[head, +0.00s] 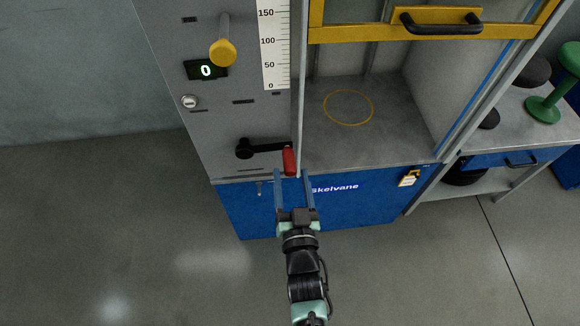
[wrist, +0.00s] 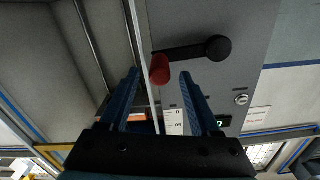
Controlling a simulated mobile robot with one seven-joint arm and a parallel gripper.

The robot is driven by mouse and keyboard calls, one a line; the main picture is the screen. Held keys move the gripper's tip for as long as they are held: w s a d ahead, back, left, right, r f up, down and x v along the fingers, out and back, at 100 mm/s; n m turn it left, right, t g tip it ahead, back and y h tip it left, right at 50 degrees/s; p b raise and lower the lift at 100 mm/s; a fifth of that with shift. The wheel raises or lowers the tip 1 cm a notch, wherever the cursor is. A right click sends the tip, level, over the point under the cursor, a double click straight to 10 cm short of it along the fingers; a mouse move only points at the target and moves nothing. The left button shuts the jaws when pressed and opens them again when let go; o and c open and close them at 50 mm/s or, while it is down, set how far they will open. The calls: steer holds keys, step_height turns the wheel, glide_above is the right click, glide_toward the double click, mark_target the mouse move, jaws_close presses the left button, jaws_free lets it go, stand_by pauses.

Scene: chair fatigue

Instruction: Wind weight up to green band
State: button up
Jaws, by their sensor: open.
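A black crank (head: 262,148) with a red handle (head: 290,161) is on the grey front panel of the machine, its arm pointing right. In the wrist view the red handle (wrist: 160,69) shows just beyond my fingertips, between their lines. My gripper (head: 293,174) is open and empty, its blue fingers to either side of the handle's lower end in the head view; I cannot tell whether they touch it. A white scale (head: 275,45) marked 0 to 150 runs up the panel. The display (head: 206,70) reads 0. The weight and a green band are not seen.
A yellow-framed guard (head: 440,25) with a black handle is raised above the chamber floor (head: 390,140), which bears a yellow ring. A padlock (head: 409,178) hangs on the blue base. Green and dark stools stand on the right bench.

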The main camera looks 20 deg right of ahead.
mark_target(291, 175)
steer(key=shift+x, duration=1.55)
jaws_close()
